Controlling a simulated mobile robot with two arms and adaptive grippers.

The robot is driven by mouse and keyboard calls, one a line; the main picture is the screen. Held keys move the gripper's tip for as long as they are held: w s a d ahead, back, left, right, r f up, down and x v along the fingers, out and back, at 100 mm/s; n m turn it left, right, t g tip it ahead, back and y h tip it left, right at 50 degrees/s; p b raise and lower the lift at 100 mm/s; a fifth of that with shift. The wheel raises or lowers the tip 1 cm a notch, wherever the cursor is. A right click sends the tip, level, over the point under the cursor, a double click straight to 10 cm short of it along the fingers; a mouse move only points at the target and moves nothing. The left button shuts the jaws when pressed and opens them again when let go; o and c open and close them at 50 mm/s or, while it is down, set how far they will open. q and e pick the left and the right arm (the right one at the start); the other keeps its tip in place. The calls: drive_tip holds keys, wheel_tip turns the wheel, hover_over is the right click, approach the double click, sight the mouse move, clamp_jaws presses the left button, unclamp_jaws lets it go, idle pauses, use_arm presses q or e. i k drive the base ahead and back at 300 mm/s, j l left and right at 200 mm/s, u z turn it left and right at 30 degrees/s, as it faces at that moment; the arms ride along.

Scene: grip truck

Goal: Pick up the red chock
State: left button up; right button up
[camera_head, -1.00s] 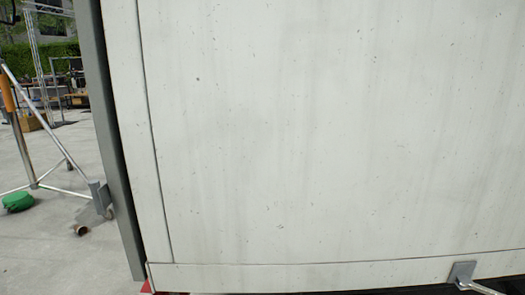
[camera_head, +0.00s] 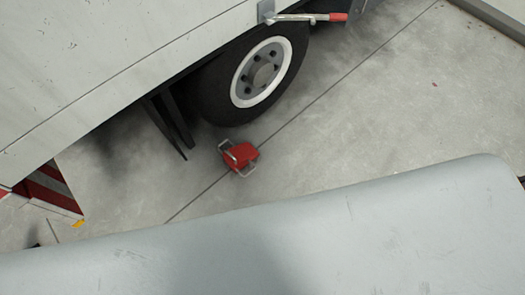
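The red chock (camera_head: 241,157) lies on the grey concrete floor, just below and slightly left of the truck's wheel (camera_head: 262,74) in the picture. It has light metal handles on its upper left and lower right sides. A narrow strip of floor seems to show between it and the tyre, but I cannot be sure they are apart. Neither of my grippers is in view.
The white truck body (camera_head: 110,50) fills the upper left. A metal latch with a red grip (camera_head: 338,17) sticks out above the wheel. A red and white striped panel (camera_head: 48,188) is at the left. A large pale grey surface (camera_head: 400,220) crosses the bottom. The floor at right is clear.

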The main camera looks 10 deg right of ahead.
sight(237, 158)
drive_tip(key=u, duration=0.35)
drive_tip(key=i+l+u, duration=0.1)
drive_tip(key=l+u, duration=0.6)
drive_tip(key=i+l+u, duration=0.1)
drive_tip(key=l+u, duration=0.2)
